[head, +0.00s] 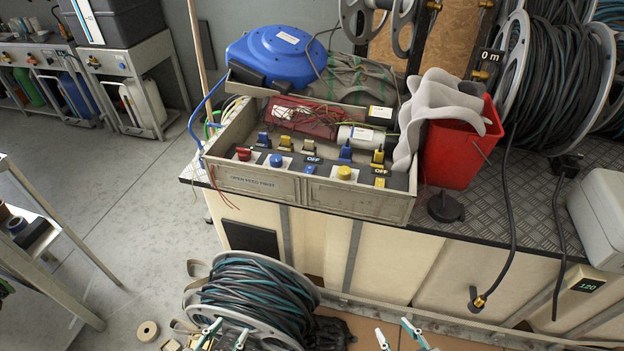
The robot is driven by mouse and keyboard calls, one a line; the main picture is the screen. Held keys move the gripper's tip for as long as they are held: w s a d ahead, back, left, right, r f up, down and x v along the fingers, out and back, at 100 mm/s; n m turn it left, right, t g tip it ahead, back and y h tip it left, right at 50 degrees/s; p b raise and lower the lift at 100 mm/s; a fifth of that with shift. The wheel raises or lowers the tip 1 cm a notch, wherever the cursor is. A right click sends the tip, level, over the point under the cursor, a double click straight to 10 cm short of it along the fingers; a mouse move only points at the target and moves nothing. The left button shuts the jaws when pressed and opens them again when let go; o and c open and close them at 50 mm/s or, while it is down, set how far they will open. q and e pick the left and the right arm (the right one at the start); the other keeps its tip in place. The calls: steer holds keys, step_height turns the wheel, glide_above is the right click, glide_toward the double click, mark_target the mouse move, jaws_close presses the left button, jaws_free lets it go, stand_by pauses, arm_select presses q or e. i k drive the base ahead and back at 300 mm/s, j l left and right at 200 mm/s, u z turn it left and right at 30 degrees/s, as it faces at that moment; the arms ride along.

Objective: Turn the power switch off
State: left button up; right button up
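A grey control box (235,180) sits on the workbench, with printed lettering on its front that is too small to read surely. Its sloped top carries several blue and yellow switch levers (345,152), and red, blue (276,160) and yellow (344,172) round buttons. Two labels read "OFF" (311,158), one of them at the right end (380,171). I cannot tell which lever is the power switch. My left gripper (223,336) is open, low in front of a hose reel. My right gripper (400,335) is open at the bottom edge. Both are well below the box and touch nothing visible.
A red bucket (458,150) with grey cloth stands right of the box. A blue reel (278,57) is behind it. A reel of dark hose (258,300) sits low before the bench. A hose (513,220) hangs over the bench front at right. Open floor is at left.

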mark_target(244, 155)
steer(key=k+j+z, duration=0.1)
steer(key=j+z, duration=0.25)
steer(key=k+j+z, duration=0.15)
steer(key=z, duration=0.2)
steer(key=k+j+z, duration=0.2)
steer(key=z, duration=0.2)
steer(key=j, duration=0.1)
